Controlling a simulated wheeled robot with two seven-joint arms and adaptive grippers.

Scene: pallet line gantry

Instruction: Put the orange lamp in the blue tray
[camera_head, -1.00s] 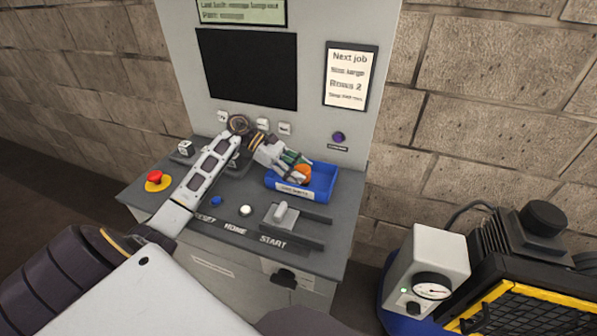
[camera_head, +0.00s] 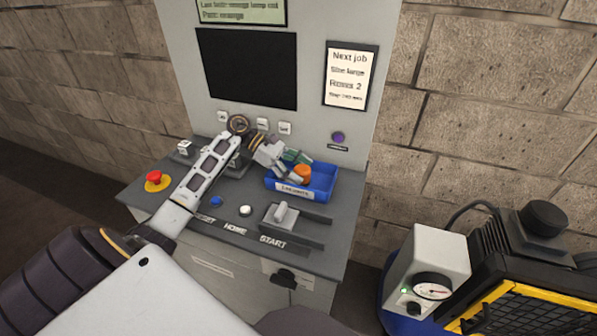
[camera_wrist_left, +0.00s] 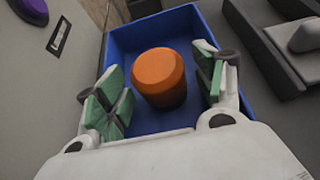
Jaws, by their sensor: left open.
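The orange lamp (camera_wrist_left: 159,76) stands in the blue tray (camera_wrist_left: 121,45), with the tray's floor and walls around it in the left wrist view. In the head view the lamp (camera_head: 302,173) shows inside the tray (camera_head: 322,186) on the console. My left gripper (camera_head: 299,168) is at the tray, its green-padded fingers apart. In the left wrist view the fingers of my left gripper (camera_wrist_left: 162,88) are on either side of the lamp, with gaps between pads and lamp. My right gripper is not in view.
The console (camera_head: 330,233) has a red stop button (camera_head: 155,177), a blue button (camera_head: 216,201), a white button (camera_head: 245,210) and a grey slide lever (camera_head: 283,213) in front of the tray. A purple button (camera_head: 338,137) is on the upright panel behind. A gauge box (camera_head: 432,264) stands at right.

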